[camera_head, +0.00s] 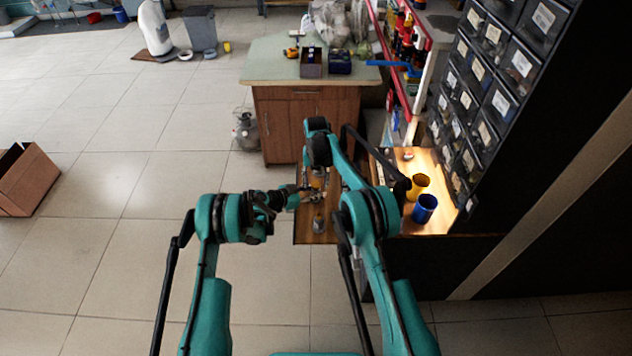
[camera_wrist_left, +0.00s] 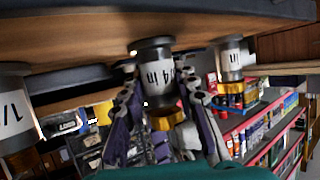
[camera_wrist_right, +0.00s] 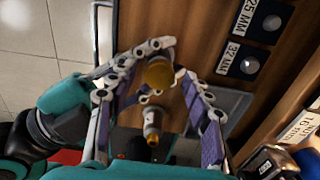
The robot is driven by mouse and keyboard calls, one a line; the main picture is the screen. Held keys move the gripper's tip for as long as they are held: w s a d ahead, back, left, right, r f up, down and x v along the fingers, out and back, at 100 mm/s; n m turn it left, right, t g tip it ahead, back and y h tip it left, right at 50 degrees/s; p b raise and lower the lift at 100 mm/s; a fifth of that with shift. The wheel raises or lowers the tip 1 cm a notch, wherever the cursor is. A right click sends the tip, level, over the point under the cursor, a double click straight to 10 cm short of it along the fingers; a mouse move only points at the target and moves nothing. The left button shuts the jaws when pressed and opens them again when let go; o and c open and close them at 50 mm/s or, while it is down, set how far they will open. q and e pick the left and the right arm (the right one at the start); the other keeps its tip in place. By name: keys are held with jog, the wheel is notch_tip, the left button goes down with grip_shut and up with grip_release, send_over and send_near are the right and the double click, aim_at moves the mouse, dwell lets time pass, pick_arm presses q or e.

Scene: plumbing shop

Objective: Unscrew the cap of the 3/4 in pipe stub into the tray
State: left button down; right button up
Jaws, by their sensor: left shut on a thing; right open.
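The 3/4 in pipe stub (camera_wrist_left: 158,72) has a dark base, a white label and a brass cap (camera_wrist_left: 167,121). It appears upside down in the left wrist view. My left gripper (camera_wrist_left: 157,88) is shut on its body; in the head view this gripper (camera_head: 308,194) reaches in from the left. In the right wrist view the round brass cap (camera_wrist_right: 160,73) faces me, with left fingers around the stub below it. My right gripper (camera_wrist_right: 150,82) is open, its fingers either side of the cap and apart from it. A flat grey piece (camera_wrist_right: 236,102), perhaps the tray, is partly hidden by my right finger.
Other capped stubs stand nearby: one at the right (camera_wrist_left: 231,66), one at the left (camera_wrist_left: 14,112) of the left wrist view. Another stub (camera_wrist_right: 152,128) is near my right fingers.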

notch_tip(320, 180, up, 4)
jog(key=shift+r, duration=0.2)
jog(key=shift+c, duration=0.5)
jog(key=m, duration=0.4)
jog(key=shift+r+m, duration=0.2)
jog(key=shift+m, duration=0.2)
jog(key=m, duration=0.7)
jog(key=shift+r, duration=0.3)
jog(key=m, duration=0.7)
jog(key=shift+r, duration=0.3)
jog(key=m, duration=0.4)
jog(key=shift+r, duration=0.2)
jog(key=m, duration=0.5)
jog(key=shift+r, duration=0.2)
jog(key=m, duration=0.5)
jog(key=shift+r, duration=0.2)
jog(key=m, duration=0.7)
jog(key=shift+r, duration=0.3)
jog(key=shift+f, duration=0.55)
notch_tip(320, 180, down, 7)
jog(key=shift+r, duration=0.1)
jog(key=shift+c, duration=0.3)
